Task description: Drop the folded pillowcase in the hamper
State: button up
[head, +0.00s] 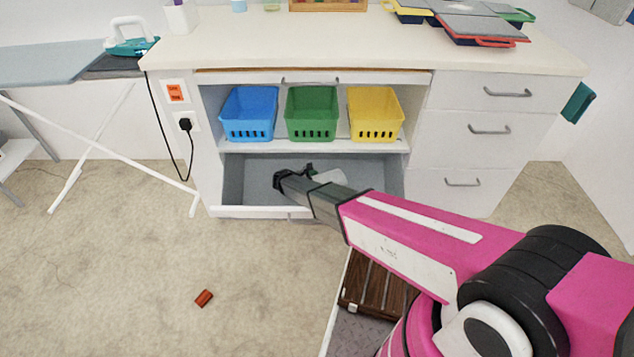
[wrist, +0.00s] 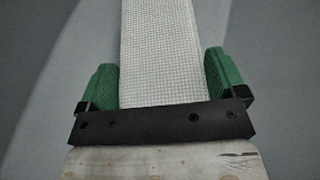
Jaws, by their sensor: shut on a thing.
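The folded pillowcase (wrist: 160,50) is a white, waffle-textured strip between the green finger pads of my gripper (wrist: 162,85) in the wrist view. My gripper (head: 296,176) is shut on it. In the head view a pale bit of the pillowcase (head: 332,176) shows beside the dark gripper. The gripper is over or inside an open, grey-lined pull-out drawer (head: 255,211) low in the white cabinet; its exact height there is hard to tell. Plain grey surfaces surround the pillowcase in the wrist view. I see no other container that is clearly a hamper.
Blue (head: 249,113), green (head: 312,113) and yellow (head: 375,114) baskets stand on the shelf above the drawer. Closed drawers (head: 470,130) are at the right. An ironing board (head: 45,62) stands left. A small red-brown object (head: 204,298) lies on the open carpet.

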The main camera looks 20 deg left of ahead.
jog(key=shift+f, duration=0.6)
jog(key=o, duration=0.7)
jog(key=shift+r, duration=0.1)
jog(key=shift+r, duration=0.35)
jog(key=v, duration=1.2)
jog(key=shift+r, duration=0.1)
